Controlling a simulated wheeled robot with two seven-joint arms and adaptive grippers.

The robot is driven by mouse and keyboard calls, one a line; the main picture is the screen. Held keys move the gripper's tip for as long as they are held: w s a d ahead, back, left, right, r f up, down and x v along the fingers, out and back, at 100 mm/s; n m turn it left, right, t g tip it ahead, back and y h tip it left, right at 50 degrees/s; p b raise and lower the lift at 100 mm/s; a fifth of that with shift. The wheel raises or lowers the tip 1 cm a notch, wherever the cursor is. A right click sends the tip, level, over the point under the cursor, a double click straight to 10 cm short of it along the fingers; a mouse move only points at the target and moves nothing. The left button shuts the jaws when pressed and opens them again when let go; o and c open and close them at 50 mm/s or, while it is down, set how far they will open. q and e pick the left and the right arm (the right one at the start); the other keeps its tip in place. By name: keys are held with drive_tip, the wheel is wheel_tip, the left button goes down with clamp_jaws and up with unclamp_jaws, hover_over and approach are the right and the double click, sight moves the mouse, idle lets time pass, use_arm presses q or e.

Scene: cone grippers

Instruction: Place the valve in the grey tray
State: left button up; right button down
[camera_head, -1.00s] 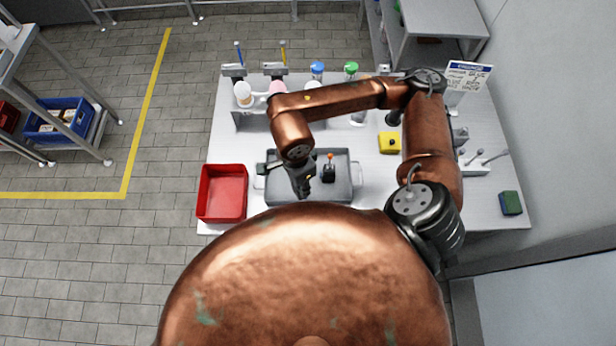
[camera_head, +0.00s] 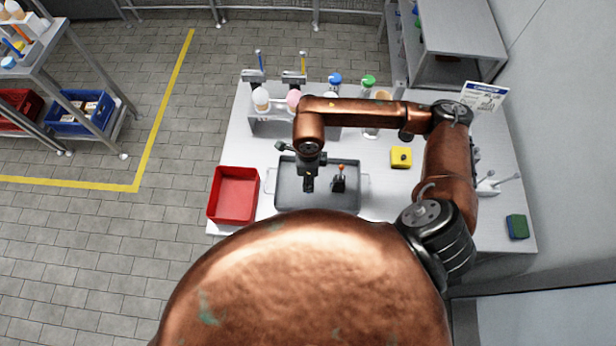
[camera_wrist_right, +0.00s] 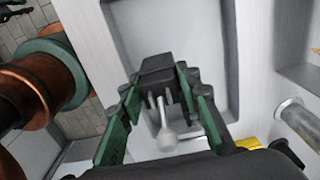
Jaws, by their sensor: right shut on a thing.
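My right gripper (camera_head: 309,184) is over the left half of the grey tray (camera_head: 350,206). In the right wrist view my right gripper (camera_wrist_right: 165,105) has its green-padded fingers on either side of the valve (camera_wrist_right: 157,72), a dark block with a pale, ball-ended lever. The gripper is shut on it. The grey tray also shows in the wrist view (camera_wrist_right: 185,30), beyond the valve. In the head view the valve is hard to tell from the dark fingers, and I cannot tell its height over the tray floor.
A black piece with an orange tip (camera_head: 339,179) stands in the tray, right of my gripper. A red bin (camera_head: 234,196) is left of the tray. A yellow block (camera_head: 401,157) lies to the right, and a holder with bottles stands behind. Bare table lies right of the tray.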

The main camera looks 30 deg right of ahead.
drive_tip(key=shift+w+d+f+p, duration=0.15)
drive_tip(key=shift+w+f, duration=0.35)
drive_tip(key=shift+f, duration=0.8)
drive_tip(key=shift+w+d+f+p, duration=0.1)
drive_tip(key=shift+w+d+f, duration=0.35)
drive_tip(key=shift+f, duration=0.8)
drive_tip(key=shift+w+d+f+p, duration=0.1)
drive_tip(key=shift+w+f, duration=0.5)
drive_tip(key=shift+f, duration=0.7)
drive_tip(key=c, duration=1.4)
unclamp_jaws()
drive_tip(key=shift+r, duration=0.1)
wheel_tip(320, 180, up, 12)
drive_tip(key=shift+b, duration=0.45)
drive_tip(key=shift+a+r, duration=0.1)
